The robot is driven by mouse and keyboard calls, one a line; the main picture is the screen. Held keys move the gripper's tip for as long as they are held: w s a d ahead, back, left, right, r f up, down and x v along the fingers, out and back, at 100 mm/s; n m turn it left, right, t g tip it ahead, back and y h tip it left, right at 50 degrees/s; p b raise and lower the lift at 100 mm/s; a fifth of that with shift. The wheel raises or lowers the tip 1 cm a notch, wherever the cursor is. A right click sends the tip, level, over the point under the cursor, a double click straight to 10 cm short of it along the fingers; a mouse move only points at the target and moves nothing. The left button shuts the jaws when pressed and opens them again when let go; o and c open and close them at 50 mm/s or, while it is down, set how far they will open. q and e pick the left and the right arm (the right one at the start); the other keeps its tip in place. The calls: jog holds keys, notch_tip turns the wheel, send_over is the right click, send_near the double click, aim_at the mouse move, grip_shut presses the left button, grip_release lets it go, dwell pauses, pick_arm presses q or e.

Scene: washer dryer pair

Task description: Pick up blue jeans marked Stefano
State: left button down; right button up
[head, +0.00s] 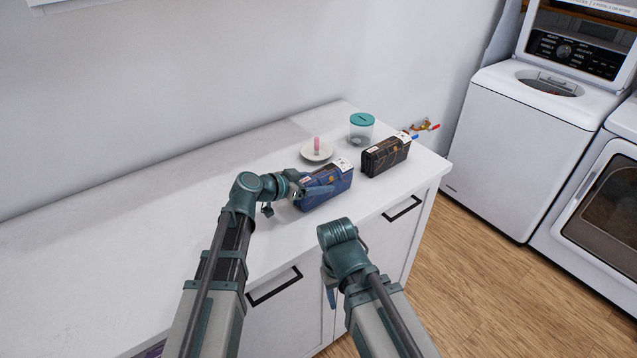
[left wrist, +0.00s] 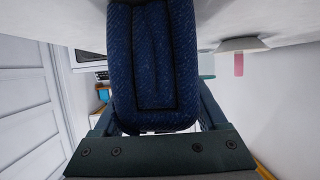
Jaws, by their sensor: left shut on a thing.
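The folded blue jeans (head: 324,186) are on the white counter near its front edge, with a pale label on top too small to read. My left gripper (head: 312,190) is at their left end and shut on them. In the left wrist view the blue jeans (left wrist: 155,65) fill the middle between the two fingers. A folded black pair of jeans (head: 385,156) lies to the right of the blue ones, also with a pale tag. My right gripper (head: 330,292) hangs in front of the counter, away from the jeans; its fingers are mostly hidden by its arm.
Behind the jeans are a white dish (head: 316,152) with a pink item (head: 317,144) and a clear jar with a teal lid (head: 362,128). The counter's left part (head: 110,230) is clear. A washer (head: 510,140) and a dryer (head: 600,195) stand at right.

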pick_arm(q)
notch_tip(320, 180, up, 10)
jog(key=p, duration=0.9)
jog(key=shift+p, duration=0.3)
jog(key=shift+f, duration=0.1)
